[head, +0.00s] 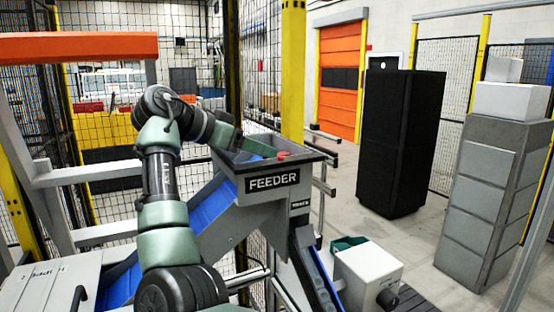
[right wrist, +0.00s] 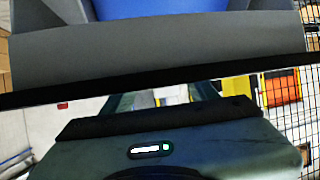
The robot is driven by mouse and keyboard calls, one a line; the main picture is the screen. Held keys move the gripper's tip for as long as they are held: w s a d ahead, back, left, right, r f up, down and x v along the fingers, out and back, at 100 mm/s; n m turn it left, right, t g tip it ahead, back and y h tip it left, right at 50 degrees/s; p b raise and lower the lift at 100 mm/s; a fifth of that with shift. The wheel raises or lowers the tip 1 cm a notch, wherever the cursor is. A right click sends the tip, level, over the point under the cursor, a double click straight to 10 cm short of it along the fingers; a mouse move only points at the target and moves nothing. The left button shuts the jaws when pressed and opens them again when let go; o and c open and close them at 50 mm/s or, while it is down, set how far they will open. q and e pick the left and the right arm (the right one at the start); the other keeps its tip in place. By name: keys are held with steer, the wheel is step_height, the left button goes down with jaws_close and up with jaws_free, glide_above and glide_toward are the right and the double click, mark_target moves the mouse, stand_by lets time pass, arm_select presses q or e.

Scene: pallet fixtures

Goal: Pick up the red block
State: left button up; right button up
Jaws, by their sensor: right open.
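A small red thing (head: 283,154), which looks like the red block, shows at the right side of the open top of the grey feeder (head: 300,176). Its lower part is hidden by the rim. My right gripper (head: 232,140) is at the left edge of the feeder's top, apart from the red thing and to its left. Its fingers are small and partly hidden there. In the right wrist view the gripper (right wrist: 165,97) is open, with a gap between its fingers and nothing seen held. The feeder's grey wall and blue inside (right wrist: 160,8) cross the top. My left gripper is not in view.
A blue chute (head: 212,207) slopes down left of the feeder. An orange-topped frame (head: 78,47) stands at left. A yellow post (head: 292,70) and mesh fence rise behind. A white box unit (head: 368,272) is at lower right. A black cabinet (head: 400,140) stands on open floor.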

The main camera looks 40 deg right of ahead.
steer(key=p+x, duration=0.1)
steer(key=s+x, duration=0.1)
steer(key=x, duration=0.1)
steer(key=shift+d+p, duration=0.25)
steer(key=shift+p, duration=0.1)
steer(key=shift+w+d+f, duration=0.1)
steer(key=shift+d+f, duration=0.2)
steer(key=shift+d, duration=0.1)
steer(key=shift+a, duration=0.1)
jaws_close()
